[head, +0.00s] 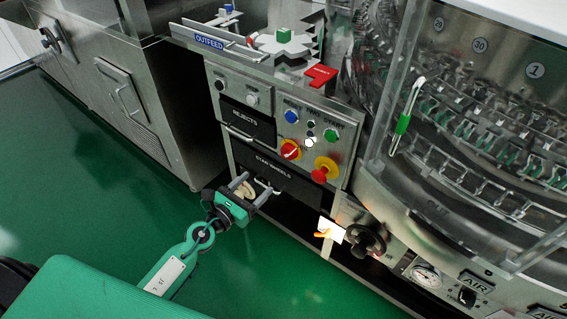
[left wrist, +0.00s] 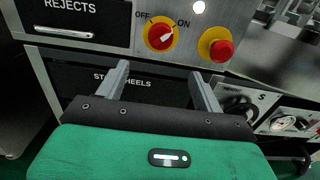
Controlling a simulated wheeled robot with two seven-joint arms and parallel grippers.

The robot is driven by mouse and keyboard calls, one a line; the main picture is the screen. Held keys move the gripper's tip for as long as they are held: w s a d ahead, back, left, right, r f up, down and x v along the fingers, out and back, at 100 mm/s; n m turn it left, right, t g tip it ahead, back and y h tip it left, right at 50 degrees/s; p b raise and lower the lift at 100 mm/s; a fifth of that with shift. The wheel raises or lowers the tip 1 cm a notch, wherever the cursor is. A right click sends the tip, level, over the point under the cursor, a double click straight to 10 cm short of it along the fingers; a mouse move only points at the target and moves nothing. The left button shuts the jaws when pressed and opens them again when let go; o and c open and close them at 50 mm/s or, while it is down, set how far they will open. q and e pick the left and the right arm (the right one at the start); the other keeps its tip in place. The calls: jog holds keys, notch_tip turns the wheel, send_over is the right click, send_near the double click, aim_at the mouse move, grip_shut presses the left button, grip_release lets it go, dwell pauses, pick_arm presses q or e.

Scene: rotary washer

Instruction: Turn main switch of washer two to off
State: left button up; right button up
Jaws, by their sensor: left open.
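The main switch (head: 290,150) is a red knob on a yellow round plate on the washer's steel control panel. In the left wrist view the switch (left wrist: 159,36) has OFF at its upper left and ON at its upper right. Its white mark points up and right, toward ON. My left gripper (head: 256,186) is open and empty, in front of the STAR WHEELS drawer and below the switch. In the left wrist view its two fingers (left wrist: 159,72) point up toward the panel, apart from the knob. My right gripper is not in view.
A red mushroom button (head: 320,174) on yellow sits just right of the switch. Blue (head: 292,117) and green (head: 331,135) buttons are above. The REJECTS drawer (head: 246,121) is left. A black handwheel (head: 366,241) stands lower right. Green floor (head: 90,170) lies open at left.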

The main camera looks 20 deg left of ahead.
aim_at(285, 157)
pick_arm(q)
jog(key=p+x, duration=0.1)
jog(key=x, duration=1.1)
jog(key=shift+w+d, duration=0.15)
jog(key=shift+w, duration=0.1)
jog(key=shift+w+d, duration=0.15)
jog(key=shift+w, duration=0.3)
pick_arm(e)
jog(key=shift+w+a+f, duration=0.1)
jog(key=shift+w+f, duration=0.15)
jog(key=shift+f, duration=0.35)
pick_arm(q)
jog(key=c, duration=0.9)
jog(key=shift+c, duration=0.2)
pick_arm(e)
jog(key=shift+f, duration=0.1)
